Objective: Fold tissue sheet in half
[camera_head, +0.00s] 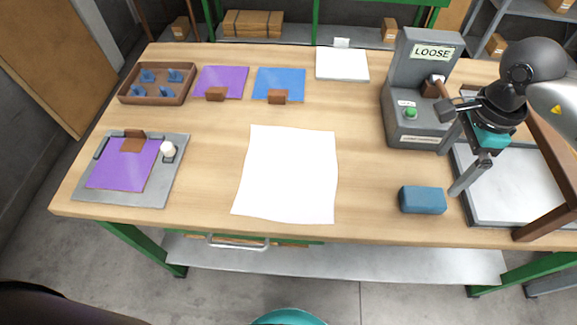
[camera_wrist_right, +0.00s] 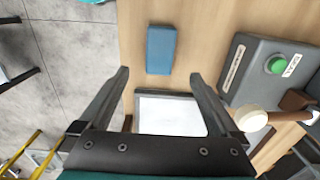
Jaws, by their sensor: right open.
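A white tissue sheet (camera_head: 288,172) lies flat and unfolded in the middle of the wooden table, its lower edge slightly wavy near the table's front edge. My left gripper is not in view.
A grey machine marked LOOSE (camera_head: 415,95) stands at the right, beside a white-surfaced tray (camera_head: 510,190). A grey board with a purple sheet (camera_head: 122,165) lies at left. A peg tray (camera_head: 157,84), purple sheet (camera_head: 222,80), blue sheet (camera_head: 280,82) and white pad (camera_head: 342,64) line the back.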

